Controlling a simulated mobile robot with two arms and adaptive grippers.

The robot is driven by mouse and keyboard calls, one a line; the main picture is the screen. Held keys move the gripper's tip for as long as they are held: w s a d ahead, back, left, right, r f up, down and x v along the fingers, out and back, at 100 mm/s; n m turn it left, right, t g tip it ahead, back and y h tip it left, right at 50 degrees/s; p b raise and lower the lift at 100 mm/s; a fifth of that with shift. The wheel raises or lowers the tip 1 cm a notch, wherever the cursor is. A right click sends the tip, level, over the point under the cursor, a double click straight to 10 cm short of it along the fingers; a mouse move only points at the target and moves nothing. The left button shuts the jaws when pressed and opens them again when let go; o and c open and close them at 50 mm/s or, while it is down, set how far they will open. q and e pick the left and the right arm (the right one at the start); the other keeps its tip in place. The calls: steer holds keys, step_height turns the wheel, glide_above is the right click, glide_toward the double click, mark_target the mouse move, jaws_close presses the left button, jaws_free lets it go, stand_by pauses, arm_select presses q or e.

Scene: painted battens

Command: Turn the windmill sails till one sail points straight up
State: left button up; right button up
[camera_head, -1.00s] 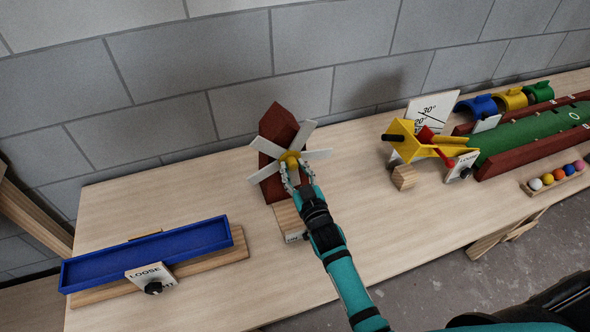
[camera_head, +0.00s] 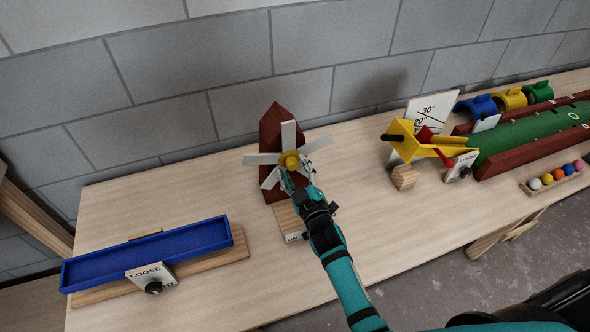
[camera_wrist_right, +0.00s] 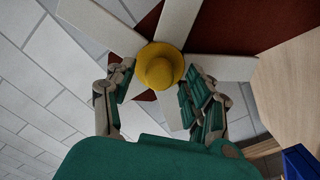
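The windmill has a dark red body (camera_head: 271,130), a yellow hub (camera_head: 289,160) and several white sails. One sail (camera_head: 288,136) points nearly straight up in the head view; another (camera_head: 316,144) points to the upper right and one (camera_head: 262,158) to the left. My right gripper (camera_head: 297,174) is just below and right of the hub, its fingers apart. In the right wrist view, the fingers lie either side below the yellow hub (camera_wrist_right: 160,66). A pale sail (camera_wrist_right: 171,112) lies between them, close to the right-hand finger; contact is unclear. My left gripper is out of view.
A blue tray (camera_head: 100,268) with a LOOSE sign (camera_head: 146,273) is at left. A yellow device (camera_head: 401,140) and wooden block (camera_head: 403,177) stand right, near a green lane (camera_head: 510,146) and coloured balls (camera_head: 557,173). A block wall is behind. Bare table lies left of the windmill.

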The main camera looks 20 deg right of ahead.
steer(key=shift+s, duration=0.25)
steer(key=s, duration=1.1)
steer(key=shift+s+d, duration=0.2)
steer(key=shift+s, duration=0.1)
